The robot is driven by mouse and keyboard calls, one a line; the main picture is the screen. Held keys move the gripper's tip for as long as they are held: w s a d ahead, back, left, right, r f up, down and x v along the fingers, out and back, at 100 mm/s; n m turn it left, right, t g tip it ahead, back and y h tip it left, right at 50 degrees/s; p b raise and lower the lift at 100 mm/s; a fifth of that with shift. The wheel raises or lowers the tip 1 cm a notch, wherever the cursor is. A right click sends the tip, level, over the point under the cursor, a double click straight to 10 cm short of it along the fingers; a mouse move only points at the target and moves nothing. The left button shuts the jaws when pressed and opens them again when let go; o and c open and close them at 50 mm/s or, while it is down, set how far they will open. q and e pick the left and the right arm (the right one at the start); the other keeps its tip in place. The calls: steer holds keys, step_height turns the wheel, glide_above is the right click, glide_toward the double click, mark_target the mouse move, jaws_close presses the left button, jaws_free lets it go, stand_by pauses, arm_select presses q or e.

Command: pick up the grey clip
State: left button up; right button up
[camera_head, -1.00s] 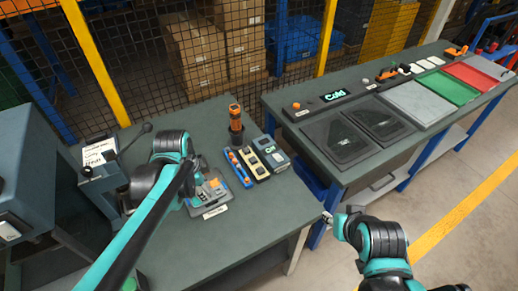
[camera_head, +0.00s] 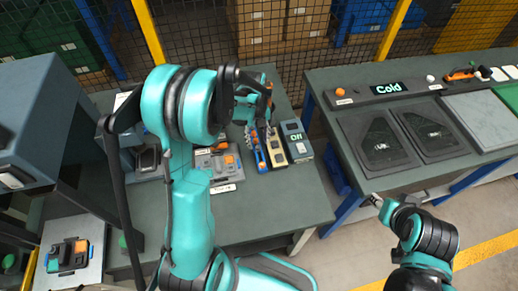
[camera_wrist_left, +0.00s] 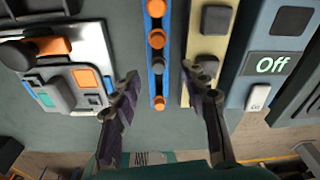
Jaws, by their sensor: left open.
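Dark grey pieces (camera_wrist_left: 215,18) sit on a beige strip (camera_wrist_left: 194,35); one lies close by the right finger. I cannot tell for certain which is the grey clip. The beige strip (camera_head: 273,153) also shows in the head view. My left gripper (camera_wrist_left: 160,80) is open and empty, pointing down with its fingers spread around the near end of a blue strip (camera_wrist_left: 157,75) with orange knobs. Its right finger overlaps the beige strip's near end in the picture. In the head view my left gripper (camera_head: 258,118) partly hides the strips. My right gripper (camera_head: 376,201) is off the table's right edge, too small to read.
A box reading "Off" (camera_head: 295,140) stands right of the beige strip. A grey fixture (camera_head: 220,165) with an orange part lies left of the blue strip. A second bench (camera_head: 340,90) with dark trays stands to the right, across a gap.

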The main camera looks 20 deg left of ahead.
mark_target(258, 149)
arm_select(q)
steer(key=f, duration=0.2)
steer(key=shift+s+f, duration=0.2)
steer(key=shift+f, duration=0.2)
steer(key=shift+d, duration=0.1)
steer(key=c, duration=0.8)
steer(key=shift+o, duration=0.2)
steer(key=shift+r, duration=0.15)
